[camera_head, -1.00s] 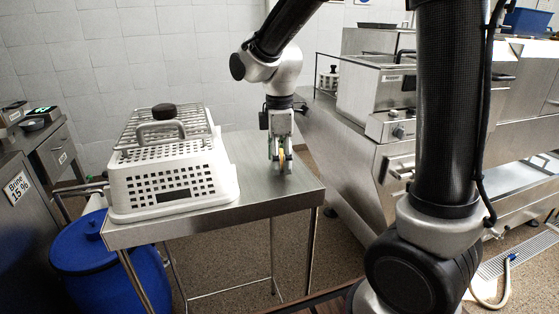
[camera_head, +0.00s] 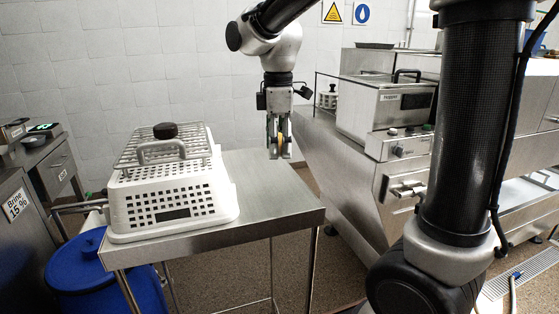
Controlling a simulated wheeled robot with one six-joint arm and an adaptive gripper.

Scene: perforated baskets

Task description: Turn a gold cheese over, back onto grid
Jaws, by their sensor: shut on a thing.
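My gripper (camera_head: 280,153) points down above the right part of the steel table (camera_head: 270,192). It is shut on a small gold cheese (camera_head: 281,141), held on edge between the fingers; only a narrow part of the cheese shows. The gripper is to the right of a white perforated basket (camera_head: 170,208) on the table. A wire grid (camera_head: 196,144) lies across the top of the basket. A dark round thing (camera_head: 165,130) sits near the grid's far side, beside a grey handle (camera_head: 161,148).
A blue lidded barrel (camera_head: 80,268) stands below the table at the left. A steel machine (camera_head: 385,108) with a front panel stands to the right. The table top right of the basket is clear.

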